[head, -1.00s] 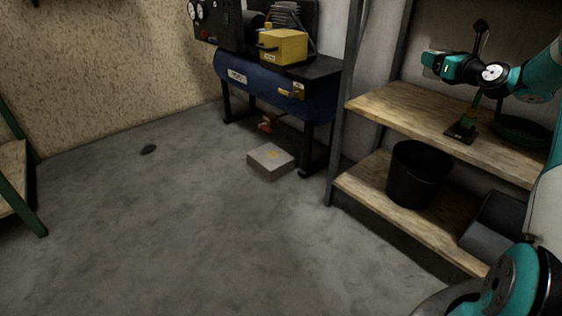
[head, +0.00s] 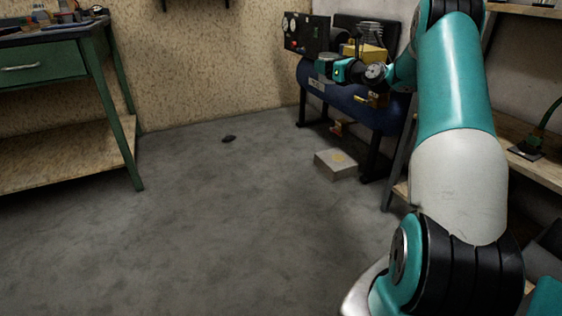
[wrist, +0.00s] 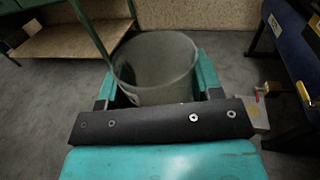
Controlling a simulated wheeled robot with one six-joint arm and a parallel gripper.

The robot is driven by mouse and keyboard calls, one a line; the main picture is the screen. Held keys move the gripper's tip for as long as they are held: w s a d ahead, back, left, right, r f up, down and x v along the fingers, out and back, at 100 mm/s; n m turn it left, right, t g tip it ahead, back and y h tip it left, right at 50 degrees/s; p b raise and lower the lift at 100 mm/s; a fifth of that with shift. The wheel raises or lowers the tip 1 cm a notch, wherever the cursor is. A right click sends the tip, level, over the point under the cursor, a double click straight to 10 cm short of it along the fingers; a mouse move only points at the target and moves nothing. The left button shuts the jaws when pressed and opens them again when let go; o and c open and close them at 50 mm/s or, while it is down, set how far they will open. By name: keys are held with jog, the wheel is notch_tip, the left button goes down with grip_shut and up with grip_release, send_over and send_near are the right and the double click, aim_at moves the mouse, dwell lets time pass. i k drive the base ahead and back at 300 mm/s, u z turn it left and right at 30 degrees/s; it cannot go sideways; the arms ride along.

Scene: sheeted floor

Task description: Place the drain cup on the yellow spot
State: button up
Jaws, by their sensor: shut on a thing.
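My gripper (wrist: 157,84) is shut on the drain cup (wrist: 155,62), a grey, open-topped cup held between its two teal fingers in the wrist view. The block is partly visible at right in the wrist view (wrist: 255,113), partly hidden behind my gripper.
A blue compressor (head: 345,92) on black legs stands behind the block, with a small reddish part (head: 338,128) under it. A green workbench (head: 125,120) is at left, wooden shelving (head: 535,168) at right. A dark object (head: 229,139) lies on the otherwise clear floor.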

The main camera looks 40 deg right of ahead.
aim_at(338, 157)
jog(key=u, duration=0.3)
jog(key=i, duration=3.15)
jog(key=z, duration=3.15)
